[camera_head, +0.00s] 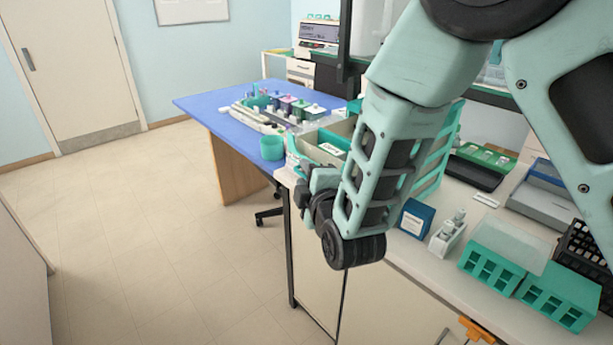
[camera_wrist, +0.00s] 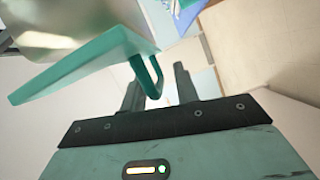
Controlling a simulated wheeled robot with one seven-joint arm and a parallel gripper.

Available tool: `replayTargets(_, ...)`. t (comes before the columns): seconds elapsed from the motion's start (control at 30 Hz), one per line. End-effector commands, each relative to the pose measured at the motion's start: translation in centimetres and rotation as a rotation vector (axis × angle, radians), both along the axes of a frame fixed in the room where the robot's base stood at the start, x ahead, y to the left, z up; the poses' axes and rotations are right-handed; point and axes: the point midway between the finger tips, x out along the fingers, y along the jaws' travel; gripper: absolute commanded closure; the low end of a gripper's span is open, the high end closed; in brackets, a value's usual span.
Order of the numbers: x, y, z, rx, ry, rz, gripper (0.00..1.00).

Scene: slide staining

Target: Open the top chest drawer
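In the wrist view a teal drawer front (camera_wrist: 85,65) with a teal loop handle (camera_wrist: 157,78) reaches in from the left, below a pale, shiny chest surface (camera_wrist: 75,22). My gripper (camera_wrist: 160,85) is open, with its two dark fingers apart. The handle shows between the fingers, nearer the left one; I cannot tell whether it touches. In the head view a beige and teal chest (camera_head: 343,128) stands at the bench's far end, partly hidden by my arm. My fingertips are not clear there.
A blue table (camera_head: 215,105) with a teal cup (camera_head: 272,148) and several bottles stands beyond the bench. Teal racks (camera_head: 555,297), a blue box (camera_head: 415,218) and a grey device (camera_head: 540,195) stand on the bench to the right. The floor (camera_head: 150,230) at left is clear.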

Motion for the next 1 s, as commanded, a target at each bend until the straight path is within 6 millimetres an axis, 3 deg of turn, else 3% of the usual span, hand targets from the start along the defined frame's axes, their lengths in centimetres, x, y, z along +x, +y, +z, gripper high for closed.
replayTargets(0.3,-0.5,-0.1,0.1,0.002,-0.002,0.001,0.70)
replayTargets(0.47,-2.9,-0.7,0.3,0.000,-0.002,0.002,0.70)
replayTargets(0.73,-8.4,-2.0,0.7,-0.001,-0.001,0.003,0.70)
replayTargets(1.0,-9.0,-2.1,1.4,0.000,0.004,-0.005,0.70)
